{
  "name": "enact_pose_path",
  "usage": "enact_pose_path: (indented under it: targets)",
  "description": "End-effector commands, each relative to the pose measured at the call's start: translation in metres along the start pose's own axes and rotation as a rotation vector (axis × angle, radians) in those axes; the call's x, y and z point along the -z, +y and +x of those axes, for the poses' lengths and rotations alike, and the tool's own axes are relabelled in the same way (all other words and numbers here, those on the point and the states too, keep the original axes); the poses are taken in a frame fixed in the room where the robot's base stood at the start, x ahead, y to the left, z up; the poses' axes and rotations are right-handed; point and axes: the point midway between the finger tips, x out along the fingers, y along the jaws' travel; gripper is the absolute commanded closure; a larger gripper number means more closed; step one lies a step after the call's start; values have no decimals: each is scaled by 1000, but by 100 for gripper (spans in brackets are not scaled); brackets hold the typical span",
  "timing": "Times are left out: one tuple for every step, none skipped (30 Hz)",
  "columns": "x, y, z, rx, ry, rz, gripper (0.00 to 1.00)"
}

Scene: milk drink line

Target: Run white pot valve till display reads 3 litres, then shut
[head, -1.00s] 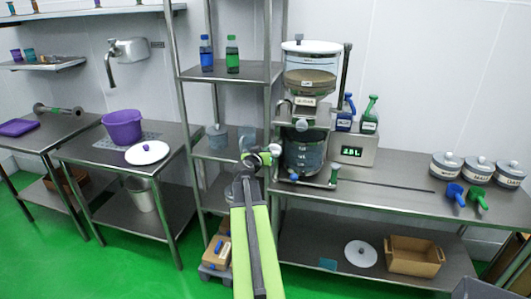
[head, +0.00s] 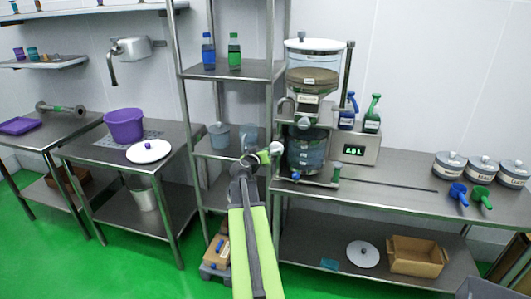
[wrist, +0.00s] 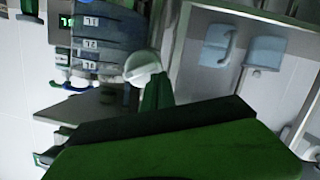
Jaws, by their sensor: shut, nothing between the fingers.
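The dispenser's clear upper vessel (head: 312,75) has a white rim and holds brownish contents. A bluish clear measuring vessel (head: 307,152) stands below it; its number labels show sideways in the wrist view (wrist: 90,42). The display (head: 354,150) is lit green, its first digit blurred, perhaps 2.8 L. A white round knob (head: 276,148) is left of the measuring vessel. It also shows in the wrist view (wrist: 143,64), at the tips of my green fingers. My gripper (head: 265,157) is shut and empty beside the knob. I cannot tell whether they touch.
A green valve knob (head: 337,171) and a blue knob (head: 295,176) are low on the dispenser. Spray bottles (head: 371,114) stand behind the display. A shelf rack with a blue-grey jug (head: 249,137) is close behind my arm. Lidded canisters (head: 481,169) stand at right.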

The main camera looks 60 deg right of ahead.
Motion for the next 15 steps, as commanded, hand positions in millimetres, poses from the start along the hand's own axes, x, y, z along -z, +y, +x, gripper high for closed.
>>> enact_pose_path:
  targets:
    - [0, 0, 0, 0, 0, 0, 100]
    - [0, 0, 0, 0, 0, 0, 100]
    - [0, 0, 0, 0, 0, 0, 100]
    - [0, 0, 0, 0, 0, 0, 100]
    - [0, 0, 0, 0, 0, 0, 100]
    - [2, 0, -1, 0, 0, 0, 100]
    - [5, 0, -1, 1, 0, 0, 100]
    - [8, 0, -2, 1, 1, 0, 100]
    - [14, 1, -4, 1, 1, 0, 100]
    - [20, 2, -6, 2, 1, 0, 100]
    - [26, 2, -8, 2, 1, 0, 100]
    - [35, 2, -10, 3, 1, 0, 100]
    - [43, 2, -12, 3, 1, -1, 100]
    - [50, 2, -15, 3, 1, -1, 100]
    - [40, 1, -30, 3, 1, -1, 100]
